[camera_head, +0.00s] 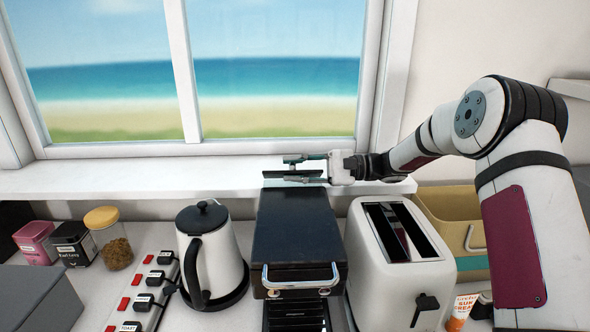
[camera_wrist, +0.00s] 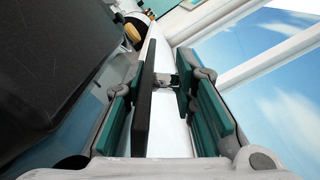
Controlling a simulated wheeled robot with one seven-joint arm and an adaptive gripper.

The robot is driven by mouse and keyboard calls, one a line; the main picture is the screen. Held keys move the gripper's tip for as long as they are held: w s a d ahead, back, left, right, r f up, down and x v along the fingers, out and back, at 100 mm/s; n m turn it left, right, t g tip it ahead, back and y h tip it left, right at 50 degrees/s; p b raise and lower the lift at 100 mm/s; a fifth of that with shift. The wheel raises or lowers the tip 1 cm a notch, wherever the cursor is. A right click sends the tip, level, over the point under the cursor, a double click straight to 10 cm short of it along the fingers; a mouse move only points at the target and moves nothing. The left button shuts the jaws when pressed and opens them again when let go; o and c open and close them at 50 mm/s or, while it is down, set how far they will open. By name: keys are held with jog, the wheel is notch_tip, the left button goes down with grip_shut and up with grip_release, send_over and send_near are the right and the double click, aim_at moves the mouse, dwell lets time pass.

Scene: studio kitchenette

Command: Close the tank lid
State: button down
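The dark coffee machine (camera_head: 300,232), with a chrome handle at its front, stands in the middle of the counter. At its back edge a thin dark panel (camera_head: 293,183), apparently the tank lid, stands up. In the wrist view this dark panel (camera_wrist: 146,95) shows edge-on between my fingers, closer to the left finger. My gripper (camera_head: 305,168) is at the back of the machine by the window sill. In the wrist view its teal fingers (camera_wrist: 163,85) are apart, with a gap between the panel and the right finger. The tank opening is not visible.
A white kettle (camera_head: 212,252) stands left of the machine and a toaster (camera_head: 398,262) close on the right. The window sill (camera_head: 150,180) runs behind. A power strip (camera_head: 145,290), jars and tins lie left; a tan box (camera_head: 455,205) stands behind the toaster.

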jog(key=c, duration=1.5)
grip_release()
jog(key=shift+d, duration=0.15)
jog(key=d, duration=1.1)
jog(key=shift+d, duration=0.4)
